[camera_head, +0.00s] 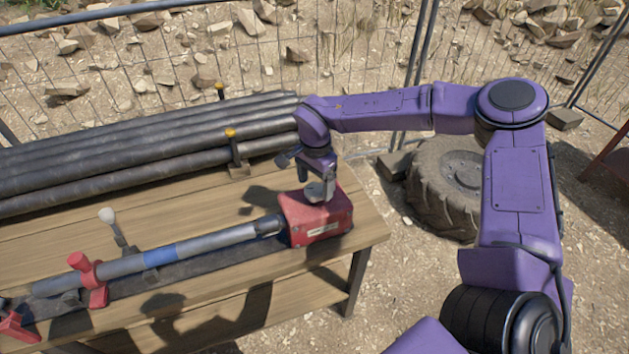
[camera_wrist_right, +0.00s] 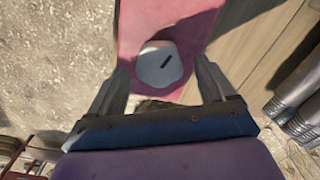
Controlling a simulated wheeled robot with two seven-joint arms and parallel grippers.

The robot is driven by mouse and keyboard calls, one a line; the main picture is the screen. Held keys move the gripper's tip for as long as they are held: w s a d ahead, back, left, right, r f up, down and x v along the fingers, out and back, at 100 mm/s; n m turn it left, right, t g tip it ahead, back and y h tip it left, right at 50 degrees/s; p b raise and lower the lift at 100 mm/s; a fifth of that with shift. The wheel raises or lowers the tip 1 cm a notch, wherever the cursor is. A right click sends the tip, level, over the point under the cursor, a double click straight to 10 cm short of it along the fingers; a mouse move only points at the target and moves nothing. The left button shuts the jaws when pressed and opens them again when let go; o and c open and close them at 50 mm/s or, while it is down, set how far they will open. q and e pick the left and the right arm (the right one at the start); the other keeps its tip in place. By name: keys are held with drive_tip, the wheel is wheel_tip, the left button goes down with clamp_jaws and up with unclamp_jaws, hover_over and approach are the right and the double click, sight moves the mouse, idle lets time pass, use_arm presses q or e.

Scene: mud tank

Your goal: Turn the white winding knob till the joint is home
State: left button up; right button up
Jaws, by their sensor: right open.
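The white winding knob (camera_wrist_right: 160,66) sits on top of the red block and has a short dark mark on its face. My right gripper (camera_wrist_right: 163,78) is open, with one finger on each side of the knob's near part; I cannot tell whether they touch it. In the head view the right gripper (camera_head: 318,186) points down over the red block (camera_head: 322,222) and mostly hides the knob. A grey pipe (camera_head: 205,243) with a blue band runs left from the block; its end is at the block. My left gripper is not in view.
A red clamp (camera_head: 90,280) holds the pipe, and a white-tipped lever (camera_head: 108,217) stands behind it. Several dark pipes (camera_head: 120,155) lie at the back of the wooden bench (camera_head: 372,226). A tyre (camera_head: 440,190) and a wire fence (camera_head: 150,55) stand beyond.

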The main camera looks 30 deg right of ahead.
drive_tip(key=shift+f, duration=0.5)
drive_tip(key=shift+a, duration=0.1)
drive_tip(key=shift+s, duration=0.1)
drive_tip(key=c, duration=1.1)
drive_tip(key=shift+o, duration=0.2)
